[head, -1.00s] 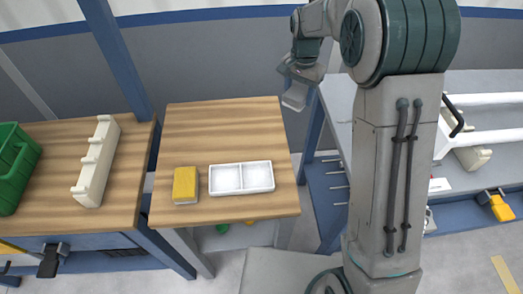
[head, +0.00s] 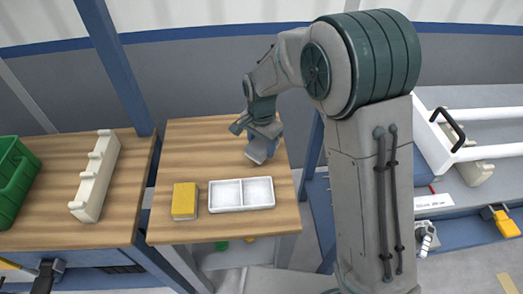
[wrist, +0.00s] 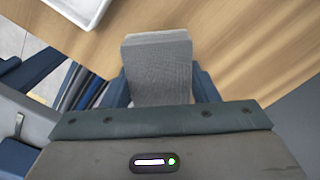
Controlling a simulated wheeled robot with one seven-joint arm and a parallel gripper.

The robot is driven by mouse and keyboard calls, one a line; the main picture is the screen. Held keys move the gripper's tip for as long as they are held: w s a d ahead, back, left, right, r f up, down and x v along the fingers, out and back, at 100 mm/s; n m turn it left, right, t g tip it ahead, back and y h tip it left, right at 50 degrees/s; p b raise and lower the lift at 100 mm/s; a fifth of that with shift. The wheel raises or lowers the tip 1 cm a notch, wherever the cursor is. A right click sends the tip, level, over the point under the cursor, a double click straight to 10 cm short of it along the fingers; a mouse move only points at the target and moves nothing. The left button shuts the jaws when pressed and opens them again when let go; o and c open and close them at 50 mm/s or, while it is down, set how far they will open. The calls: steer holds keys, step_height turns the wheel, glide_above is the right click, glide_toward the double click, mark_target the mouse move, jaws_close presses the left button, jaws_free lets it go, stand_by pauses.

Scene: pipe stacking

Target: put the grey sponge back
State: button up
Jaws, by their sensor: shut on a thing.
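The grey sponge (wrist: 158,72) is a block with a lighter end, held out from my gripper in the wrist view. In the head view the sponge (head: 259,152) shows below my gripper (head: 264,140), over the right back part of the wooden table (head: 190,140). My gripper is shut on the sponge. I cannot tell whether the sponge touches the table. A white tray (head: 241,194) with two empty compartments lies in front of it; its edge also shows in the wrist view (wrist: 88,22). A yellow sponge (head: 185,200) lies left of the tray.
A table at left holds a cream notched rack (head: 96,178) and a green crate (head: 12,172). At right is a bench with white pipes (head: 490,151). The back left of the middle table is clear.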

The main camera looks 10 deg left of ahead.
mark_target(261, 151)
steer(key=shift+f, duration=1.6)
steer(key=shift+f, duration=0.15)
steer(key=o, duration=1)
steer(key=shift+o, duration=0.2)
step_height(261, 151, up, 12)
steer(key=shift+d+r, duration=0.1)
steer(key=shift+r, duration=0.15)
